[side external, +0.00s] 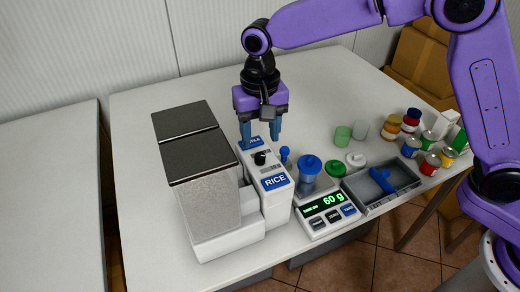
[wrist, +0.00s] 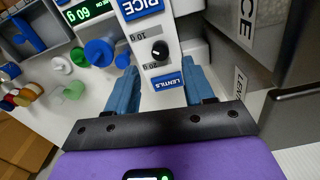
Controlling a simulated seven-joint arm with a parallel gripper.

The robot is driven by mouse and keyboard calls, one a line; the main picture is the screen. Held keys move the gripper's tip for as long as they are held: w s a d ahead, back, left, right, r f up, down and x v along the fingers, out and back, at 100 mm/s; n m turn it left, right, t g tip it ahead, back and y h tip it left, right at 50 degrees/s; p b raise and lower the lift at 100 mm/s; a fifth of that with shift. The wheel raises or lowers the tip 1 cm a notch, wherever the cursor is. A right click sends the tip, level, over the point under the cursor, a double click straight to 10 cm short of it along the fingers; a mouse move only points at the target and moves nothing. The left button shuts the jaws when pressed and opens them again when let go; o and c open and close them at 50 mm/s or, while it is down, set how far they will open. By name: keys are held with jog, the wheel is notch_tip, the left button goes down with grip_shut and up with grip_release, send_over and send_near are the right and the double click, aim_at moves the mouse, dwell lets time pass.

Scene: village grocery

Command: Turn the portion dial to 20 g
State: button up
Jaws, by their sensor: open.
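The portion dial is a black knob (side external: 260,158) on the white top of the dispenser (side external: 277,206), between a RICE label and a LENTILS label. In the wrist view the dial (wrist: 159,50) has a 10 g mark and a 20 g mark on the panel to its left. A small pale mark shows on the knob, but which value it points to I cannot tell. My gripper (side external: 260,134) is open above the LENTILS end, behind the dial. In the wrist view its blue fingers (wrist: 160,70) are spread either side of the panel, apart from the knob.
Two dark-lidded hoppers (side external: 201,157) stand left of the dial. Several jars and cans (side external: 430,165) stand farther right.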

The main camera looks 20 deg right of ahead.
aim_at(260, 155)
jog(key=shift+f, duration=2.75)
grip_shut()
